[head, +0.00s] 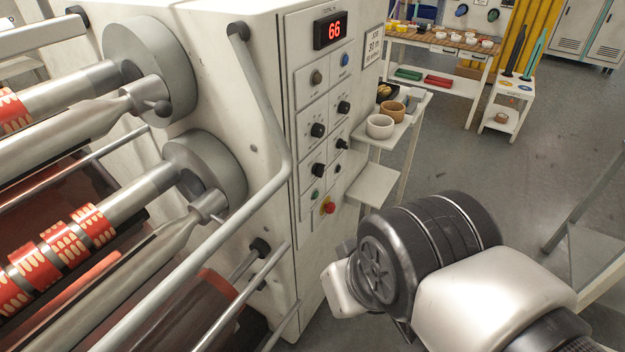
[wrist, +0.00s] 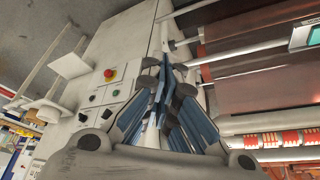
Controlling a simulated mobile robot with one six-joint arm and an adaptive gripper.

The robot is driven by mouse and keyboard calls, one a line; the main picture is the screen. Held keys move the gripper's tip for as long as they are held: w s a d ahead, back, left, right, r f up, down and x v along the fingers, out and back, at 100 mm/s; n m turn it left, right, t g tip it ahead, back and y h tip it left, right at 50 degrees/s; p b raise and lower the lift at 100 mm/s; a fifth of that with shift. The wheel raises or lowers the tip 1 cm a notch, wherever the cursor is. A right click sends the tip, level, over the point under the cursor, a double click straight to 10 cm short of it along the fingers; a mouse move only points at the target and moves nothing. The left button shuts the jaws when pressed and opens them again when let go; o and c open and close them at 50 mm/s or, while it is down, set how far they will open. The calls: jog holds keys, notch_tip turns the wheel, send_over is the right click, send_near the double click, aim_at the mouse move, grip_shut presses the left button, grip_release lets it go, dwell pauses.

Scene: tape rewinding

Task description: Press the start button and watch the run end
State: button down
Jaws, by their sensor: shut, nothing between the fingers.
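The rewinding machine's control panel (head: 325,130) carries knobs, buttons and a lit red display (head: 332,30) that reads 66. In the wrist view the green button (wrist: 91,98) and the red button (wrist: 109,74) show left of my fingers. My gripper (wrist: 165,64) is shut and empty, in front of the machine and apart from both buttons. In the head view my wrist largely hides the fingers.
A grey rail (head: 268,105) runs down the machine beside the panel. Shafts with red patterned tape rolls (head: 65,245) lie at left. A small side stand (head: 375,185) with bowls is right of the panel. A workbench (head: 440,50) stands behind; the floor between is clear.

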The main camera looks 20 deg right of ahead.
aim_at(316, 195)
jog(key=w+d+f+t+h+p, duration=0.1)
jog(key=w+d+f+t, duration=0.15)
jog(key=w+d, duration=0.7)
jog(key=w+d+f+t+h+p, duration=0.1)
jog(key=w+d+f+h+p, duration=0.15)
jog(key=w+d, duration=0.7)
jog(key=w+f+t+y, duration=0.1)
jog(key=w+f+y, duration=0.1)
jog(key=w+f, duration=0.3)
jog(key=w+f+n+t+y+p, duration=0.1)
jog(key=w+f+y, duration=0.2)
jog(key=f, duration=0.8)
jog(key=shift+w+d+f+n+t, duration=0.2)
jog(key=shift+w+n+t, duration=0.15)
jog(key=shift+w, duration=0.5)
jog(key=shift+w+a, duration=0.1)
jog(key=w+a, duration=0.5)
jog(key=w, duration=0.1)
jog(key=shift+w+a+b, duration=0.15)
jog(key=shift+w+b, duration=0.2)
jog(key=shift+b, duration=0.05)
jog(key=shift+w, duration=0.1)
